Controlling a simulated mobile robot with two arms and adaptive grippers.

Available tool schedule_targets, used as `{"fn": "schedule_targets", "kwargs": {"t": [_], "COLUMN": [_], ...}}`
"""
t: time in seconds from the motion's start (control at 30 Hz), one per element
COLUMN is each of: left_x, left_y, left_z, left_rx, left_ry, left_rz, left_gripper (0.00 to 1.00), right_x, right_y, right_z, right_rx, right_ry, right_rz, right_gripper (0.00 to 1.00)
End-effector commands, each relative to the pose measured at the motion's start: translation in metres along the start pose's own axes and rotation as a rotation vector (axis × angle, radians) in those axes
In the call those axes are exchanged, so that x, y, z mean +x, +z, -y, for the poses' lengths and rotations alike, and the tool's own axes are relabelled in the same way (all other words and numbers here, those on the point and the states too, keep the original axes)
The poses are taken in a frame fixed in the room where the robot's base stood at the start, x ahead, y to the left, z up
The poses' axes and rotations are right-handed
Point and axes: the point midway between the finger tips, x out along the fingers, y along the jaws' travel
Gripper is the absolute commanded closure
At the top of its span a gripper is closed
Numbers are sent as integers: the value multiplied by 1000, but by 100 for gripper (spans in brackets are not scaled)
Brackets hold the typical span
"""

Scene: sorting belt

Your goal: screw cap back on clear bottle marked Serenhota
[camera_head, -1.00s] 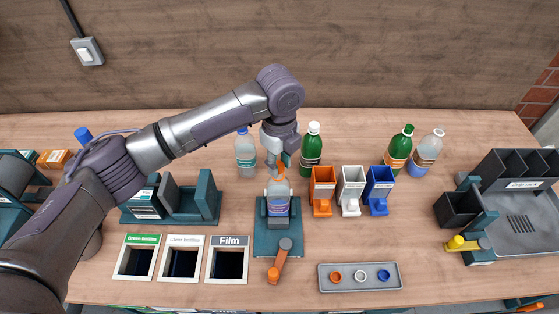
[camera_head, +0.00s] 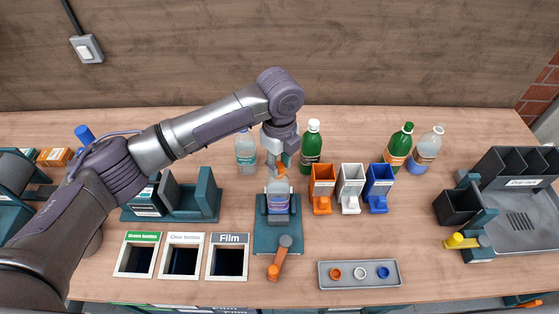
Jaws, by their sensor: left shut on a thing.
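A clear bottle (camera_head: 278,199) with a purple and white label stands upright in a dark teal fixture (camera_head: 274,241) at the middle of the table. The label is too small to read. My left gripper (camera_head: 281,165) is directly above the bottle and points down. It is shut on an orange cap (camera_head: 281,172), which shows partly between the fingertips at the bottle's mouth. I cannot tell whether the cap touches the neck. My right gripper is not in view.
Orange (camera_head: 322,183), white (camera_head: 350,184) and blue (camera_head: 379,184) dispensers stand right of the fixture. A green bottle (camera_head: 311,150) and a clear blue-capped bottle (camera_head: 246,155) stand behind. A grey tray (camera_head: 335,284) holds three caps. An orange-ended lever (camera_head: 278,262) sticks out in front.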

Motion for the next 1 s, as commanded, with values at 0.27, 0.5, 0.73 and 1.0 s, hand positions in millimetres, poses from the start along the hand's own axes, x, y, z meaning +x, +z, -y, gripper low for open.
{"fn": "schedule_targets", "kwargs": {"t": [0.27,0.5,0.73,1.0], "left_x": [0,2,3,3], "left_y": [0,0,0,0], "left_z": [0,0,0,0], "left_rx": [0,0,0,0], "left_ry": [0,0,0,0], "left_rz": [0,0,0,0], "left_gripper": [78,78,44,40], "right_x": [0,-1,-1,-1], "right_y": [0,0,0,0], "right_z": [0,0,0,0], "right_rx": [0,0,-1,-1], "right_ry": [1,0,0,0], "right_rz": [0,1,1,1], "right_gripper": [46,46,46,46]}}
